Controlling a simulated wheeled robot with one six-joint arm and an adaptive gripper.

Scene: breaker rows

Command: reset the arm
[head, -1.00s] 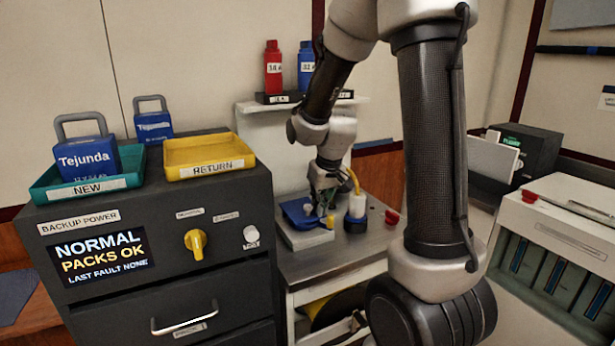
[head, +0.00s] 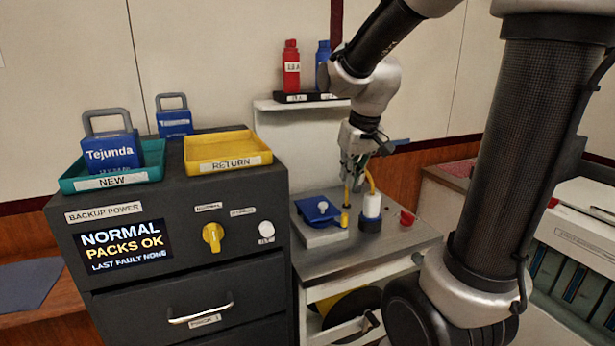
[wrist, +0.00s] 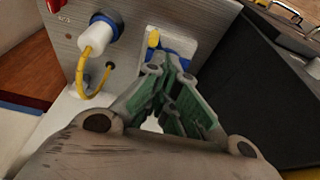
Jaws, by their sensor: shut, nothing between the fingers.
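My gripper (head: 351,178) is above the metal bench top in the head view, up and to the right of a blue device with a yellow lever (head: 318,210) on a pale base. Its fingers are shut and empty. In the wrist view the closed fingertips (wrist: 170,68) overlap the view of the blue device, whose yellow lever (wrist: 153,39) shows just beyond them. My arm comes down from the upper right, bent at the elbow.
A white and blue plug (head: 371,207) with a yellow cable stands right of the device, close below my gripper. A red knob (head: 407,217) is further right. A dark cabinet (head: 180,290) stands left, with a yellow RETURN tray (head: 228,166) and teal NEW tray (head: 110,181).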

